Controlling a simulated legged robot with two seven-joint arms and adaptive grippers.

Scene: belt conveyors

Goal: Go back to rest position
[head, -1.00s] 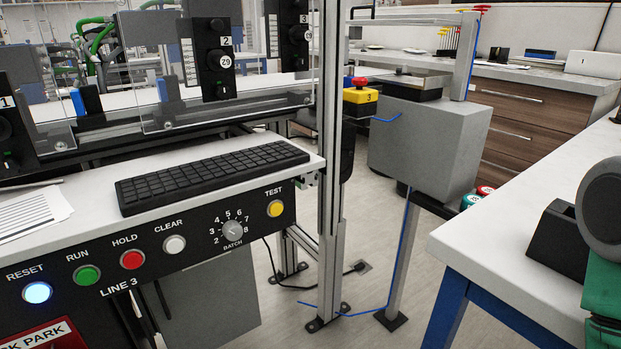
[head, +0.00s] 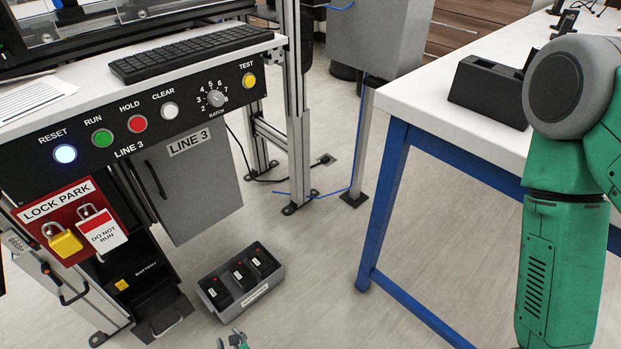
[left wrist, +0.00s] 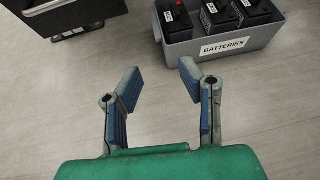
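My left gripper (head: 238,338) shows only as a small tip at the bottom edge of the head view, low over the floor in front of the battery box. In the left wrist view the left gripper (left wrist: 162,82) is open, its two blue-padded fingers spread with only floor between them. My green right arm comes down along the right of the head view; its gripper is out of the picture.
A grey box marked BATTERIES (head: 262,296), also in the left wrist view (left wrist: 262,44), stands on the floor holding black batteries. The LINE 3 panel (head: 128,152) with its lit RESET button is at left. A white table (head: 430,95) with blue legs (head: 385,205) stands at right.

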